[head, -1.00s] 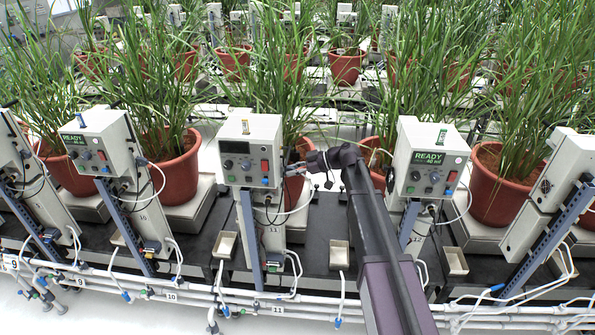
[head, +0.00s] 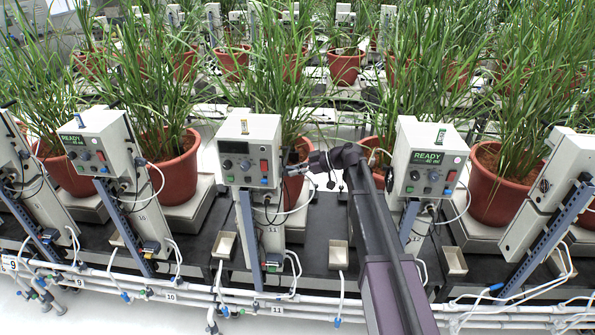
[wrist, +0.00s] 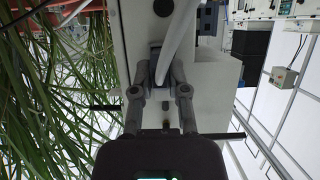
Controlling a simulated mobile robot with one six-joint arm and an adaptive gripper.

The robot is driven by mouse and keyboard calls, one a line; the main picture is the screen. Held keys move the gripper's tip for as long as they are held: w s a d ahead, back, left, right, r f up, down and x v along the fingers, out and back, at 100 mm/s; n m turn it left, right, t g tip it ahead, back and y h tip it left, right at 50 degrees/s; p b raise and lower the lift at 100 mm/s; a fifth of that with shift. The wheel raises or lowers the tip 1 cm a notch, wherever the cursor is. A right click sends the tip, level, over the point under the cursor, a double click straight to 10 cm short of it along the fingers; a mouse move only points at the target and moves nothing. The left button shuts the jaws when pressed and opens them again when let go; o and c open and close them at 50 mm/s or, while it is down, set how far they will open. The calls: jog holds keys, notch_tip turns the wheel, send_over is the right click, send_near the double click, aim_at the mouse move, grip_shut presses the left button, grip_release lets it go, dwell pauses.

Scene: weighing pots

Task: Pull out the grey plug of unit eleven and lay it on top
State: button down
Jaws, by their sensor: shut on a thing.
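Unit eleven (head: 250,150) is a pale box on a blue post, with a dark screen, a red switch and round knobs on its front. My gripper (head: 287,171) is at its right side, in front of a red pot. In the wrist view my gripper (wrist: 158,75) has its two fingers closed on the grey plug (wrist: 155,62), beside the box's pale wall. A white cable (wrist: 178,40) runs from the plug past the fingers. The plug is too small to make out in the head view, and I cannot tell whether it is clear of its socket. The unit's top is visible.
Unit twelve (head: 428,165) stands to the right and unit ten (head: 103,145) to the left, both showing READY. Red pots (head: 176,170) with tall grass stand behind the units. White pipes (head: 200,290) run along the front.

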jog(key=shift+d, duration=0.75)
dwell(0.4)
jog(key=shift+d+r, duration=0.1)
jog(key=shift+p+v, duration=0.5)
jog(key=shift+v, duration=0.9)
dwell(0.8)
jog(key=s+d+r+p, duration=0.1)
jog(key=s+r+p, duration=0.2)
jog(key=r+p, duration=0.6)
jog(key=s+d+r+p, duration=0.2)
jog(key=s+r+p, duration=0.1)
jog(key=r+p, duration=0.6)
jog(key=shift+s+d, duration=0.25)
jog(key=shift+s, duration=0.05)
jog(key=shift+s+r+p, duration=0.1)
jog(key=shift+p, duration=0.25)
